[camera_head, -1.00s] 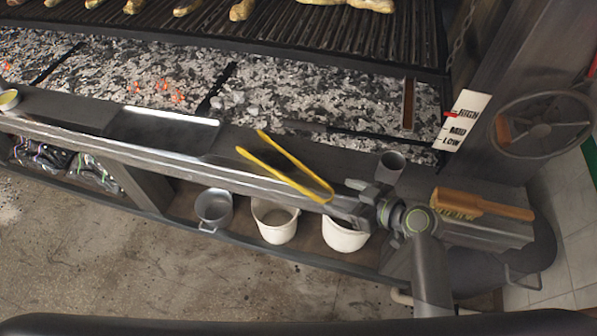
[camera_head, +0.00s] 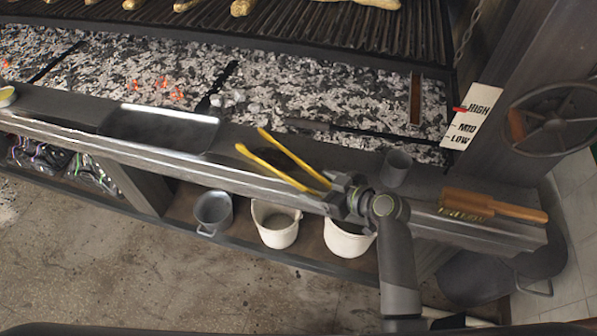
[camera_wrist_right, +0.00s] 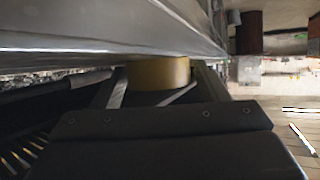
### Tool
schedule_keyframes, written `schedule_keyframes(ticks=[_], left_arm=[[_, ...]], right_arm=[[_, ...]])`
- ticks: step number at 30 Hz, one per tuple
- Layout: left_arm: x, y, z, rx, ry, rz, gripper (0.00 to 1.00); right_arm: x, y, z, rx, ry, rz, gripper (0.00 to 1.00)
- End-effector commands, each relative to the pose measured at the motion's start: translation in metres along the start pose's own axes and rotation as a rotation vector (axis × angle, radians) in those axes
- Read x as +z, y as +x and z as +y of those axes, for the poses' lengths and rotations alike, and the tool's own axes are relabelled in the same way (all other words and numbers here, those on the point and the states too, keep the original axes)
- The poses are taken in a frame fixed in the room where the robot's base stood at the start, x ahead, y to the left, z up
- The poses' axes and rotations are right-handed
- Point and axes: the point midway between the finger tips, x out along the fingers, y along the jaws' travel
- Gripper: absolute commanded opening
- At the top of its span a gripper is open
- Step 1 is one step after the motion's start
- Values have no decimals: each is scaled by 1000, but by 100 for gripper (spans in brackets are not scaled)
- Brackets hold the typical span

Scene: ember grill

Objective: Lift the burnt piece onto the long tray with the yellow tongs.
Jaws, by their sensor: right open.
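The yellow tongs (camera_head: 285,162) lie on the grill's front ledge, their two arms spread toward the coals and their bent end at the lower right. My right gripper (camera_head: 338,193) is open at that bent end. In the right wrist view, the yellow bend (camera_wrist_right: 158,74) shows between the fingers of my right gripper (camera_wrist_right: 155,88); contact cannot be told. A long, shallow dark tray (camera_head: 160,128) lies on the ledge left of the tongs. I cannot make out which piece is burnt. My left gripper is not in view.
Several pale pieces of food (camera_head: 243,7) lie on the grill bars above the coal bed (camera_head: 320,85). A small yellow-topped bowl (camera_head: 7,96) is far left.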

Motion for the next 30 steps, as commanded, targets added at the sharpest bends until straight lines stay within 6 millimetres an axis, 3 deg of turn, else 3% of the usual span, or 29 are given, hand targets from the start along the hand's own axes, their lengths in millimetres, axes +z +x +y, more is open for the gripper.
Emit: schedule_keyframes(ticks=[3,8,19,30], left_arm=[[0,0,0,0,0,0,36],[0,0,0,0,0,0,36],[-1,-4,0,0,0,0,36],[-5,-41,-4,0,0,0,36]], right_arm=[[0,0,0,0,0,0,68],[0,0,0,0,0,0,50],[-4,-2,0,0,0,1,47],[-43,-21,0,0,-1,2,47]])
